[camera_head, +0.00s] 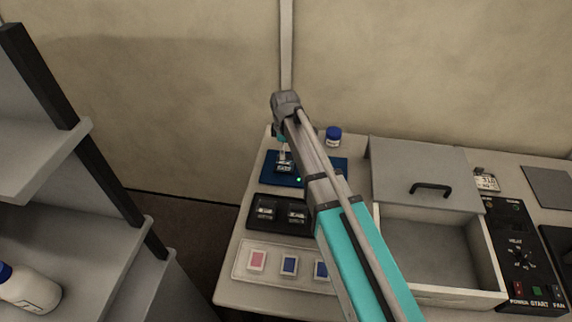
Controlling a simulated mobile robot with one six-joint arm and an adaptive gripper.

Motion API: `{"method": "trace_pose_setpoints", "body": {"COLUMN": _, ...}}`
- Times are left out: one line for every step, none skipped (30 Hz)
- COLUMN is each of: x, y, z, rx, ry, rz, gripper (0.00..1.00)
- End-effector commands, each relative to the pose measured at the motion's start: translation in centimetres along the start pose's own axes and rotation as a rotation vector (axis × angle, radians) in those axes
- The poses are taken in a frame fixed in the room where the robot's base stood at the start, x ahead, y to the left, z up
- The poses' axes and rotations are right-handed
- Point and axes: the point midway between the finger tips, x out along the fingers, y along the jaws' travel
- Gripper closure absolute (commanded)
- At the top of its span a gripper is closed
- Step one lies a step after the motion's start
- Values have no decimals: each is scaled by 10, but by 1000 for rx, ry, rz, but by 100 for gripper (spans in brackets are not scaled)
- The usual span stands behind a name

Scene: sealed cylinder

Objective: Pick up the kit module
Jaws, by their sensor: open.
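A small dark module with a pale top (284,167) sits on a blue dock (325,168) with a green light, at the back left of the bench. Two similar small modules, a left one (265,213) and a right one (297,216), sit in a black tray (280,203) in front of the dock. No label is readable, so I cannot tell which is the kit module. My gripper (283,153) is open, pointing down over the module on the dock. Whether it touches that module is unclear. My arm hides the dock's middle and the black tray's right side.
A white panel (242,270) with coloured tiles lies at the bench front. A blue-capped jar (333,137) stands behind the dock. Right are an open-topped box (490,262) with a handled lid (400,160) and a black control panel (520,225). A shelf (50,165) with a bottle (30,288) stands left.

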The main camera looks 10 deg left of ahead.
Motion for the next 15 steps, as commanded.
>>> {"method": "trace_pose_setpoints", "body": {"x": 0, "y": 0, "z": 0, "rx": 0, "ry": 0, "rz": 0, "gripper": 0}}
{"method": "trace_pose_setpoints", "body": {"x": 0, "y": 0, "z": 0, "rx": 0, "ry": 0, "rz": 0, "gripper": 0}}
{"method": "trace_pose_setpoints", "body": {"x": 0, "y": 0, "z": 0, "rx": 0, "ry": 0, "rz": 0, "gripper": 0}}
{"method": "trace_pose_setpoints", "body": {"x": 0, "y": 0, "z": 0, "rx": 0, "ry": 0, "rz": 0, "gripper": 0}}
{"method": "trace_pose_setpoints", "body": {"x": 0, "y": 0, "z": 0, "rx": 0, "ry": 0, "rz": 0, "gripper": 0}}
{"method": "trace_pose_setpoints", "body": {"x": 0, "y": 0, "z": 0, "rx": 0, "ry": 0, "rz": 0, "gripper": 0}}
{"method": "trace_pose_setpoints", "body": {"x": 0, "y": 0, "z": 0, "rx": 0, "ry": 0, "rz": 0, "gripper": 0}}
{"method": "trace_pose_setpoints", "body": {"x": 1, "y": 0, "z": 0, "rx": 0, "ry": 0, "rz": 0, "gripper": 0}}
{"method": "trace_pose_setpoints", "body": {"x": 2, "y": 0, "z": 0, "rx": 0, "ry": 0, "rz": 0, "gripper": 0}}
{"method": "trace_pose_setpoints", "body": {"x": 2, "y": 0, "z": 0, "rx": 0, "ry": 0, "rz": 0, "gripper": 0}}
{"method": "trace_pose_setpoints", "body": {"x": 4, "y": -1, "z": 0, "rx": 0, "ry": 0, "rz": 0, "gripper": 0}}
{"method": "trace_pose_setpoints", "body": {"x": 6, "y": -1, "z": 0, "rx": 0, "ry": 0, "rz": 0, "gripper": 0}}
{"method": "trace_pose_setpoints", "body": {"x": 7, "y": -1, "z": 0, "rx": 0, "ry": 0, "rz": 0, "gripper": 0}}
{"method": "trace_pose_setpoints", "body": {"x": 9, "y": -2, "z": 0, "rx": -1, "ry": 0, "rz": 0, "gripper": 0}}
{"method": "trace_pose_setpoints", "body": {"x": 12, "y": -2, "z": 0, "rx": 0, "ry": 0, "rz": 0, "gripper": 0}}
